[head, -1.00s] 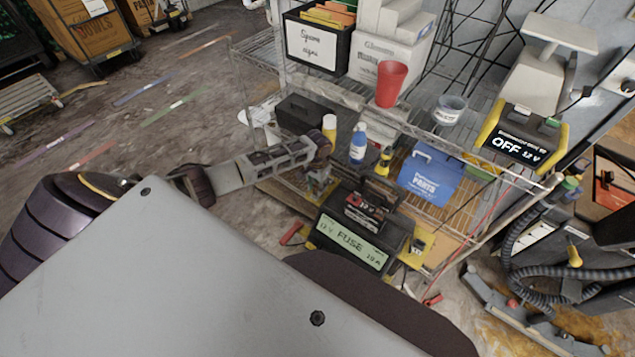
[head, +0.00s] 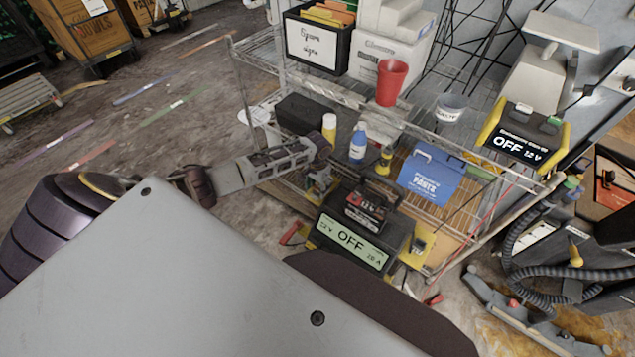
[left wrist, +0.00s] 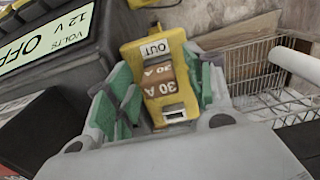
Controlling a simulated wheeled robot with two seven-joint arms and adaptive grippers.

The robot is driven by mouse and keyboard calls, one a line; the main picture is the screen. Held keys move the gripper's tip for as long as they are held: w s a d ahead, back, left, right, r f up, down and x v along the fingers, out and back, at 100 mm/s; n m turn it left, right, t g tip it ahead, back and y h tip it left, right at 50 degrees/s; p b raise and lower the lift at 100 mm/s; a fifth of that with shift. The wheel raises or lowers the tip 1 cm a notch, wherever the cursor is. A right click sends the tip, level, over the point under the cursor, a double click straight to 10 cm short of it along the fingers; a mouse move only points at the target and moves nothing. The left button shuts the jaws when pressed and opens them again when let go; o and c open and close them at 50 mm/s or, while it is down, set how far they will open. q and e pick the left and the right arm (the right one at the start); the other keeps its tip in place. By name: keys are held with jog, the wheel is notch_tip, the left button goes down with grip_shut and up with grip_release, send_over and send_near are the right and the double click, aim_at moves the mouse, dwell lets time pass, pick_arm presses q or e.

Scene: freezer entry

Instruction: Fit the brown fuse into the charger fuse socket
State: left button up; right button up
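The charger (head: 395,225) stands on the lower rack level, and its green screen (head: 350,241) reads OFF in the head view. The screen also shows at the upper left of the left wrist view (left wrist: 45,38). The yellow fuse socket (left wrist: 150,28), with an upside-down OUT label, shows in the left wrist view. The brown fuse (left wrist: 159,74), marked 30 A, appears seated in it. My left gripper (left wrist: 165,98) has its green-padded fingers on either side of the socket and fuse, apart. It is partly hidden in the head view (head: 322,180). My right gripper is out of view.
A red cup (head: 391,82) and a clear tub (head: 450,108) stand on the upper shelf.

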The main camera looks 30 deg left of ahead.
aim_at(318, 185)
pick_arm(q)
notch_tip(318, 185, up, 12)
dwell(1.1)
jog(key=shift+r, duration=0.15)
dwell(0.8)
